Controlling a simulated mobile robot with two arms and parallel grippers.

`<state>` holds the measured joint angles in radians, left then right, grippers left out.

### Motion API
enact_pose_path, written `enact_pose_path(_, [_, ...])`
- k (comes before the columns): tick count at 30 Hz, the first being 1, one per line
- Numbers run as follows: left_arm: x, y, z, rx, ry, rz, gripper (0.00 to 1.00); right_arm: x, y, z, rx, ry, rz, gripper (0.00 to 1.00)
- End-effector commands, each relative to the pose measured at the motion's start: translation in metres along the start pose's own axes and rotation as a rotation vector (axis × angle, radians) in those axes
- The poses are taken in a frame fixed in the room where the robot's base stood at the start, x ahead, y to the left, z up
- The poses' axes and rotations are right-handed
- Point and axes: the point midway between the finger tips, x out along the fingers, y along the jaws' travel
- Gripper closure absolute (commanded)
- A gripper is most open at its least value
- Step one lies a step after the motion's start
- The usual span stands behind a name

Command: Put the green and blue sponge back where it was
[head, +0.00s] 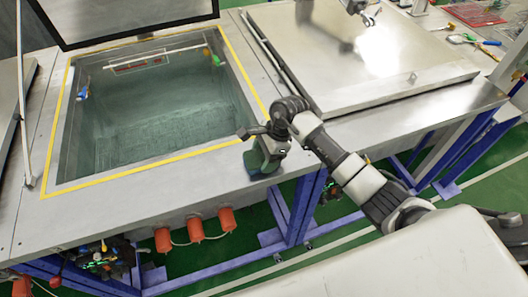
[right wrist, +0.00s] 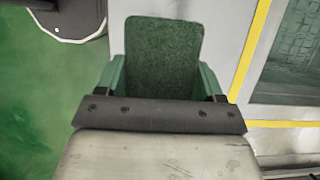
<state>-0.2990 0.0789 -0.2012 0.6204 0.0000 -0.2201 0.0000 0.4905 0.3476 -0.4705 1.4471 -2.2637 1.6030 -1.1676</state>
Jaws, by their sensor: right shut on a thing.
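My right gripper (head: 262,146) is shut on the green and blue sponge (head: 256,163), over the metal rim at the near right corner of the open tank. In the right wrist view the sponge (right wrist: 164,55) shows a rough dark green face and stands out from between the fingers of my right gripper (right wrist: 162,88). Its blue part is hard to make out. I cannot tell whether the sponge touches the metal top below it.
The open tank (head: 68,160) has a yellow border and a raised lid (head: 130,42). A closed metal lid (head: 330,85) covers the right side. Bare metal worktop (head: 420,118) lies in front of it. Tools (head: 470,40) lie at the far right.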

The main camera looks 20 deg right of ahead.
Motion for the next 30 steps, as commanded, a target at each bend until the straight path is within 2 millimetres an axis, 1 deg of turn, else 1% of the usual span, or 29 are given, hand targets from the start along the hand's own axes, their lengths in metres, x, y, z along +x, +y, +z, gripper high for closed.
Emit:
enact_pose_path(5, [0.001,0.001,0.000,0.000,0.000,0.001,0.53,0.000,0.000,0.000,0.000,0.000,-0.001,0.51])
enact_pose_path(10, [0.006,0.001,0.001,0.000,0.000,0.001,0.53,0.004,0.000,-0.002,0.000,-0.001,-0.002,0.51])
enact_pose_path(11, [0.005,0.001,0.001,0.000,0.000,0.001,0.53,0.003,0.000,-0.001,0.000,-0.001,-0.002,0.28])
enact_pose_path(15, [0.004,0.001,0.001,0.000,0.000,0.001,0.53,0.002,0.000,-0.001,0.000,-0.001,-0.001,0.07])
enact_pose_path(22, [0.004,0.001,0.001,-0.001,0.000,0.001,0.53,0.002,0.000,-0.001,0.000,-0.001,-0.001,0.07])
enact_pose_path(25, [0.000,0.001,0.000,-0.001,-0.001,0.001,0.53,-0.001,0.000,0.001,0.000,-0.001,-0.001,0.07])
enact_pose_path(26, [-0.002,0.000,0.000,-0.001,-0.001,0.000,0.53,-0.003,0.000,0.002,0.000,-0.001,0.000,0.07])
enact_pose_path(28, [0.005,0.000,0.001,-0.001,-0.001,0.000,0.53,-0.009,-0.001,-0.001,-0.002,0.000,-0.004,0.07])
enact_pose_path(30, [0.009,0.000,0.002,-0.001,-0.001,0.000,0.53,-0.021,-0.002,-0.002,-0.003,0.002,-0.007,0.07])
